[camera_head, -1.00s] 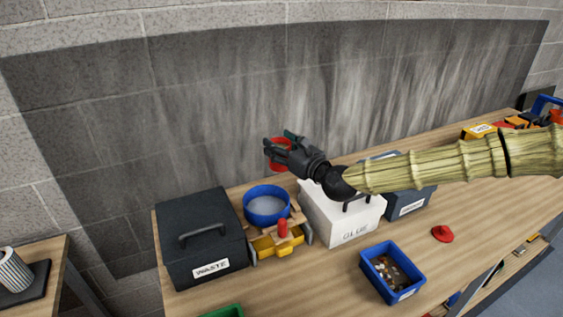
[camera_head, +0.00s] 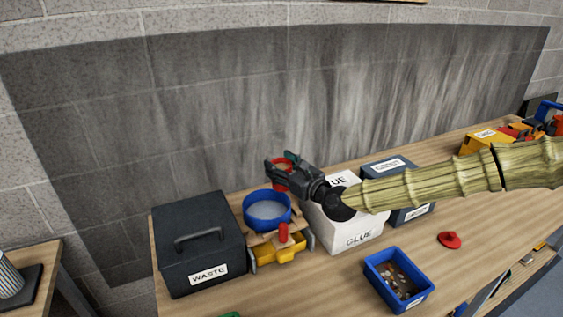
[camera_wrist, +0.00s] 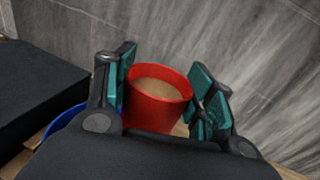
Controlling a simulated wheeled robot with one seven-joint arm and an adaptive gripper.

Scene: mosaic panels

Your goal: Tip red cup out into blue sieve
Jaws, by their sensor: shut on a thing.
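The red cup (camera_wrist: 158,105) is between the two teal-padded fingers of my gripper (camera_wrist: 160,92) in the wrist view, upright or nearly so, with tan contents near its rim. In the head view the cup (camera_head: 283,161) is partly hidden by my gripper (camera_head: 284,169), which is shut on it. The blue sieve (camera_head: 266,222) sits on a small stand, with a pale mesh inside. My gripper and the cup are above the sieve, a little behind and to its right. A bit of blue rim (camera_wrist: 58,128) shows at lower left in the wrist view.
A black waste box (camera_head: 197,245) with a handle stands left of the sieve. A white glue box (camera_head: 347,232) stands to the right, below my wrist. A yellow drawer (camera_head: 279,252) is under the sieve. A blue bin (camera_head: 397,280) and a red lid (camera_head: 449,240) lie nearer the front.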

